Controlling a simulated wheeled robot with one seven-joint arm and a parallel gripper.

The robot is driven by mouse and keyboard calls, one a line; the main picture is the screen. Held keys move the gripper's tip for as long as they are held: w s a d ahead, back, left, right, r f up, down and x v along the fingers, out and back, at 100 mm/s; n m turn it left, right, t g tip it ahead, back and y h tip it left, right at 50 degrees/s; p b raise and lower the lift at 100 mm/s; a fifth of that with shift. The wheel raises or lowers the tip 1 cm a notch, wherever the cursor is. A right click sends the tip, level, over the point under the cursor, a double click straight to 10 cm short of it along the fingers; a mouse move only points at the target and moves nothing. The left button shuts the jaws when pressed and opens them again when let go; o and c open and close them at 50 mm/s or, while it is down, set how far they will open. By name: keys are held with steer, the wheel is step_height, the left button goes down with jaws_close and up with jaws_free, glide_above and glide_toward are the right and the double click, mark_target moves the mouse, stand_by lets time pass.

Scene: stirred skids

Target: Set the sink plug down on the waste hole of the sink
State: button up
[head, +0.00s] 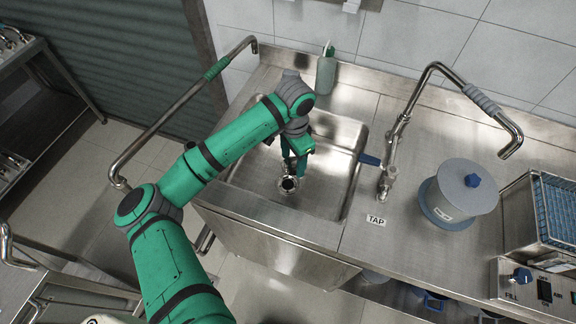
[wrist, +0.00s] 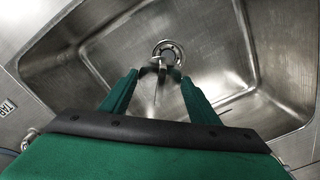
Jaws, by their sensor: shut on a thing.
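The sink (head: 330,130) is a square steel basin set in the counter. Its waste hole (head: 288,186) is a bright ring with a dark centre on the basin floor, and it also shows in the wrist view (wrist: 169,48). My gripper (head: 292,169) reaches down inside the basin, close to the waste hole in the picture. In the wrist view its two green fingers (wrist: 160,72) are shut on the sink plug (wrist: 157,67), a small grey piece between the tips. The plug overlaps the near side of the ring there. Its height above the hole is hard to tell.
A tap (head: 388,165) stands right of the sink, with a blue lever towards the basin. A grey lidded pot (head: 462,195) and a blue rack (head: 555,210) are further right. The basin walls surround my gripper.

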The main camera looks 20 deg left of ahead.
steer(key=shift+n, duration=0.7)
steer(key=f, duration=0.3)
steer(key=a+f, duration=0.1)
steer(key=f, duration=0.2)
steer(key=w+f, duration=0.1)
steer(key=f, duration=0.2)
steer(key=shift+a+f, duration=0.2)
steer(key=shift+a, duration=0.15)
steer(key=shift+a+f, duration=0.1)
steer(key=shift+f, duration=1)
steer(key=shift+w, duration=0.1)
steer(key=shift+a, duration=0.1)
steer(key=shift+d, duration=0.3)
